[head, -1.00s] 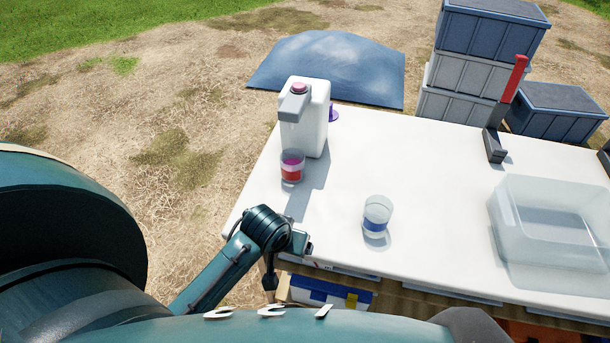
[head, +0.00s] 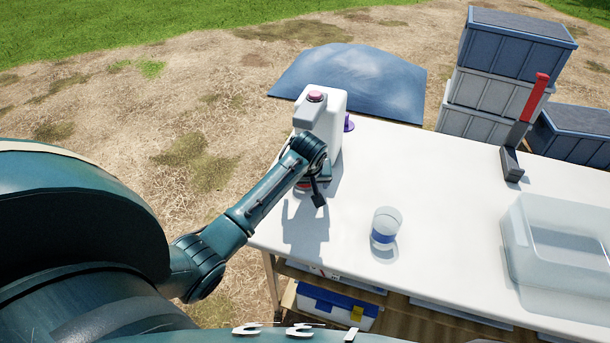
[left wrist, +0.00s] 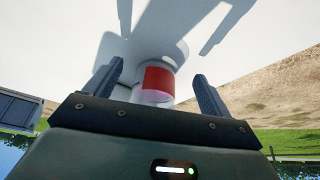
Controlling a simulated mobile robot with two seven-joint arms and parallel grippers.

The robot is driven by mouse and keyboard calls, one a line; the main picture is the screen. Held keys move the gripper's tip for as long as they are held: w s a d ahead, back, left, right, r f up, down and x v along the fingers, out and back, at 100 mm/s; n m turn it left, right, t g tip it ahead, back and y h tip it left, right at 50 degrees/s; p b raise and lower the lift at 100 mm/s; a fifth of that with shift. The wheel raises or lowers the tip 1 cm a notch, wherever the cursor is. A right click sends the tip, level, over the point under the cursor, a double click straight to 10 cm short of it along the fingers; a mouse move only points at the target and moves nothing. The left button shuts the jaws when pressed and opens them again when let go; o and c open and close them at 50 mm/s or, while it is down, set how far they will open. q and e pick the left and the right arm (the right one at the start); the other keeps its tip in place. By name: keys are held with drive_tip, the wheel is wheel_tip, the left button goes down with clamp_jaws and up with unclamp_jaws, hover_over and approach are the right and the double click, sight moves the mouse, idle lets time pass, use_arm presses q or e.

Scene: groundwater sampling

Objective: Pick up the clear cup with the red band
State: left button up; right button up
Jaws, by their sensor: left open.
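The clear cup with the red band (left wrist: 158,80) shows in the left wrist view, between my gripper's two fingers, with gaps to both sides. In the head view only a red sliver of this cup (head: 302,185) shows; my left wrist hides the rest. My left gripper (left wrist: 158,70) is open with its fingers on either side of the cup. In the head view my left gripper (head: 318,175) is at the foot of the white dispenser (head: 330,115), its fingers mostly hidden. My right gripper is not in view.
A clear cup with a blue band (head: 385,228) stands on the white table (head: 430,180), right of my left gripper. A clear bin (head: 555,245) and a red-handled stand (head: 512,160) are further right. The table between dispenser and stand is clear.

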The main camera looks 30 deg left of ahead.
use_arm(q)
drive_tip(key=w+a, duration=0.3)
drive_tip(key=w, duration=0.1)
drive_tip(key=shift+w+f, duration=0.1)
drive_tip(key=shift+f, duration=0.45)
drive_tip(key=shift+c, duration=0.4)
drive_tip(key=c, duration=1)
drive_tip(key=shift+c, duration=0.7)
